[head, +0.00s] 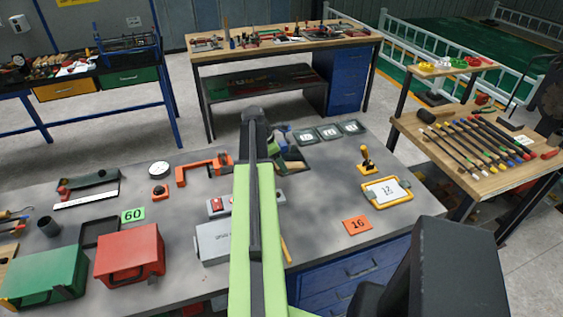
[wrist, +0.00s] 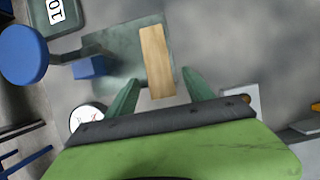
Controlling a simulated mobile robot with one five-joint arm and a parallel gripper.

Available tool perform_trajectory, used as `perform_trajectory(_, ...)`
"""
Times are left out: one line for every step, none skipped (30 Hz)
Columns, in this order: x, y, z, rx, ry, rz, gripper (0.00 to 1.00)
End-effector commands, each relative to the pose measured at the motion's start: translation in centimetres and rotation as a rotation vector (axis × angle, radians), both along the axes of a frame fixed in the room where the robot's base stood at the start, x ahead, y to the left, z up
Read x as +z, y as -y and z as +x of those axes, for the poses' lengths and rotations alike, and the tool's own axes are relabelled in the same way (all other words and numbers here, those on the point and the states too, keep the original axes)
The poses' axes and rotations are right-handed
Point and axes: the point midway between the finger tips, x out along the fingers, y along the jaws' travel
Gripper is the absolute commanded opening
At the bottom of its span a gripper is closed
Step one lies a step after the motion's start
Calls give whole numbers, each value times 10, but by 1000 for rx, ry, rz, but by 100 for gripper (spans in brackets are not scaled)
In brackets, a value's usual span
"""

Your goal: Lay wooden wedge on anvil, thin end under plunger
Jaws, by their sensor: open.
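The wooden wedge (wrist: 157,60) is a pale, narrow block in the wrist view. It overlaps the right edge of a grey-green plate (wrist: 127,42); whether it touches the plate is unclear. A small blue block (wrist: 90,67), perhaps the anvil, stands left of the wedge and apart from it. A blue round part (wrist: 25,53) is further left; the plunger cannot be made out clearly. My gripper (wrist: 160,85) is open, its green fingers either side of the wedge's near end, with gaps. In the head view, my arm partly hides the blue gauge (head: 283,140).
A white dial (wrist: 86,117) is near my left finger. An orange frame (head: 203,168), a red box (head: 130,254) and a green box (head: 44,277) stand left.

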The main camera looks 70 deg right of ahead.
Motion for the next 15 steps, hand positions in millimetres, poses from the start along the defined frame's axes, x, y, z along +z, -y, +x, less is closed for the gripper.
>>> perform_trajectory(16,-2,2,1,0,0,61)
perform_trajectory(22,-4,4,0,0,0,61)
perform_trajectory(30,-5,6,0,0,0,61)
perform_trajectory(37,-7,8,0,0,0,61)
perform_trajectory(44,-9,10,0,0,0,61)
perform_trajectory(53,-11,13,0,0,0,61)
perform_trajectory(60,-12,15,0,0,0,61)
perform_trajectory(68,-14,17,1,0,0,61)
perform_trajectory(77,-17,20,1,0,0,61)
perform_trajectory(84,-18,22,1,0,0,61)
perform_trajectory(91,-20,25,0,1,-1,61)
perform_trajectory(100,-23,27,0,1,-1,61)
perform_trajectory(106,-24,29,0,1,-1,61)
perform_trajectory(113,-26,31,0,1,-1,61)
perform_trajectory(122,-28,34,1,0,0,61)
